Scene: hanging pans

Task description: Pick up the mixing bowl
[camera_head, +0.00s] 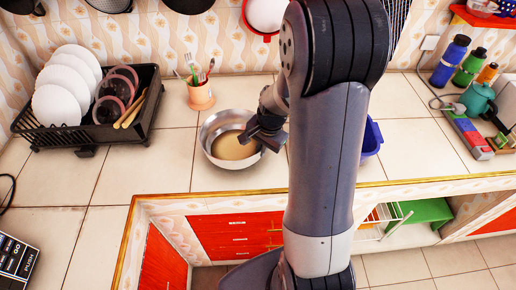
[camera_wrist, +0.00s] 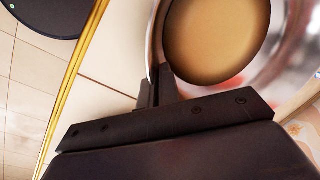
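The mixing bowl (camera_head: 212,128) is a round silver metal bowl with a tan round area at its bottom. It is at the middle of the tiled counter in the head view. My gripper (camera_head: 264,139) is at its right rim. In the wrist view, the bowl (camera_wrist: 285,68) fills the upper right. There, the fingers of my gripper (camera_wrist: 158,86) are close together, with the bowl's near wall running down between them. The fingertips are partly hidden by the wall. I cannot tell whether the bowl's base touches the counter.
A black dish rack (camera_head: 95,133) with white plates stands to the left. A utensil cup (camera_head: 201,97) stands behind the bowl. A blue container (camera_head: 372,139) is right of my arm, partly hidden by it. Bottles (camera_head: 450,62) stand at far right. Pans hang above; the counter's front edge is nearby.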

